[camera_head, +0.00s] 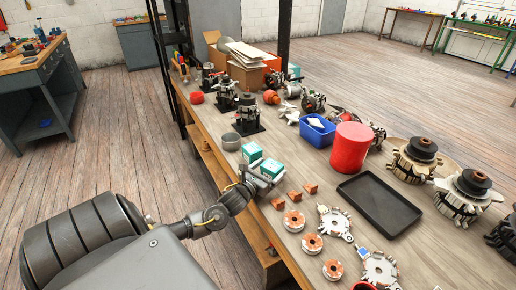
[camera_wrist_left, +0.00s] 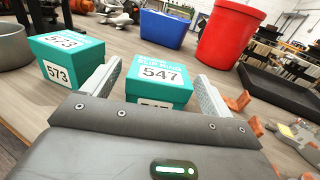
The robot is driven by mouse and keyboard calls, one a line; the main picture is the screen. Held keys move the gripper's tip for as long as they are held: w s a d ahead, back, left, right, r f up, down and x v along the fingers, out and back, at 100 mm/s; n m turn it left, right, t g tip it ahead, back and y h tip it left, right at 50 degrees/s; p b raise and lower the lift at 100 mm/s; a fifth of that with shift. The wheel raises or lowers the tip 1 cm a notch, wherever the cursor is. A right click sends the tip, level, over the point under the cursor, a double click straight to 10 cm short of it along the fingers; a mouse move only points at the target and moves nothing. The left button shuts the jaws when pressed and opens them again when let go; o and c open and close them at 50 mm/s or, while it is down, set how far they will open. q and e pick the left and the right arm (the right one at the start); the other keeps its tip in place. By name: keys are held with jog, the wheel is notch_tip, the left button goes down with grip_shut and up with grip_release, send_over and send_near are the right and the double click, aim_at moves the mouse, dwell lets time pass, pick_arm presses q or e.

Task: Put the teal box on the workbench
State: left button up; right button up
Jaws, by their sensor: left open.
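The box marked 547 (camera_head: 271,168) shows in the left wrist view (camera_wrist_left: 158,85) between the two fingers of my left gripper. The box marked 573 (camera_head: 251,152) stands to its left, outside the fingers, and also shows in the left wrist view (camera_wrist_left: 70,65). My left gripper (camera_head: 262,177) is open, low over the bench at the near side of the 547 box. I cannot tell whether the fingers touch it. My right gripper is not in view.
A grey round bowl (camera_head: 230,141) stands left of the boxes. A blue bin (camera_head: 317,131), a red cylinder (camera_head: 350,148) and a black tray (camera_head: 380,203) stand to the right. Copper-coloured blocks (camera_head: 294,195) and stator parts lie nearer. Bare wood shows around the tray.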

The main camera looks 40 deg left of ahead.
pick_arm(q)
jog(key=s, duration=0.6)
jog(key=s+d, duration=0.1)
jog(key=s, duration=0.2)
jog(key=shift+s+b, duration=0.25)
jog(key=shift+b, duration=0.15)
jog(key=shift+s, duration=0.35)
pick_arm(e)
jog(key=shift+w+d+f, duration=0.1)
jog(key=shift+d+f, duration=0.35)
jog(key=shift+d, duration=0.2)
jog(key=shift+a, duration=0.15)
